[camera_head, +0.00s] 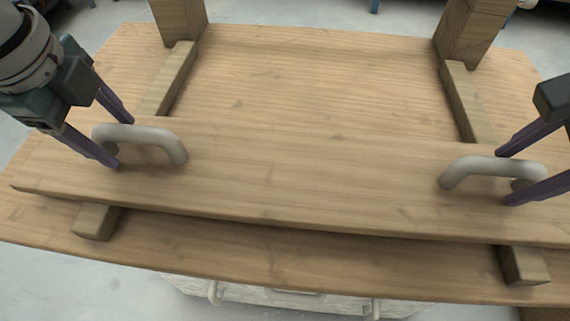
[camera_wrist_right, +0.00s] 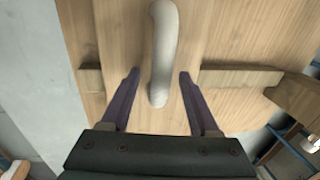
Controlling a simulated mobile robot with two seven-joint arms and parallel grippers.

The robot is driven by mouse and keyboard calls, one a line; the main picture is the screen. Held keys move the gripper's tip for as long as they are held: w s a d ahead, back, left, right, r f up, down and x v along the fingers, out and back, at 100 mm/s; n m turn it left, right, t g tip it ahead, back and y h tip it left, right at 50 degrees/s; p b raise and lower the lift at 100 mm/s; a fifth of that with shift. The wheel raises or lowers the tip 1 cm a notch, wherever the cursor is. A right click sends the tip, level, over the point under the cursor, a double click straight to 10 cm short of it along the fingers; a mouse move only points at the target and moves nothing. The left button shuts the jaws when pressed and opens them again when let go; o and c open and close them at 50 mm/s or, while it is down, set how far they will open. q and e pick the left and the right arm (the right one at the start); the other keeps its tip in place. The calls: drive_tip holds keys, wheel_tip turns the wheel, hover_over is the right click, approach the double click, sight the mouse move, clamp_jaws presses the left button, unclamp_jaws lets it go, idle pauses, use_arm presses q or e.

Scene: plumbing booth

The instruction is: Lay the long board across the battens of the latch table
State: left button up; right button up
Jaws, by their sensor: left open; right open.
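The long board (camera_head: 300,190) lies across the two battens of the latch table (camera_head: 290,55). The left batten (camera_head: 97,221) and the right batten (camera_head: 524,265) stick out from under its near edge. The board has a pale handle near each end: the left handle (camera_head: 140,136) and the right handle (camera_head: 490,168). My left gripper (camera_head: 124,145) is open, its fingers on either side of the left handle's outer end. My right gripper (camera_head: 505,178) is open around the right handle's outer end; in the right wrist view the handle (camera_wrist_right: 160,55) stands between the spread fingers, apart from both.
Two wooden posts, left (camera_head: 180,20) and right (camera_head: 470,35), rise at the back of the table by the battens' far ends. A pale box-like thing with handles (camera_head: 290,297) is partly hidden below the table's near edge. Grey floor surrounds the table.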

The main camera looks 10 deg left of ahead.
use_arm(q)
clamp_jaws()
use_arm(e)
clamp_jaws()
use_arm(q)
drive_tip(key=shift+r, duration=0.15)
use_arm(e)
drive_tip(key=shift+r, duration=0.1)
idle(0.9)
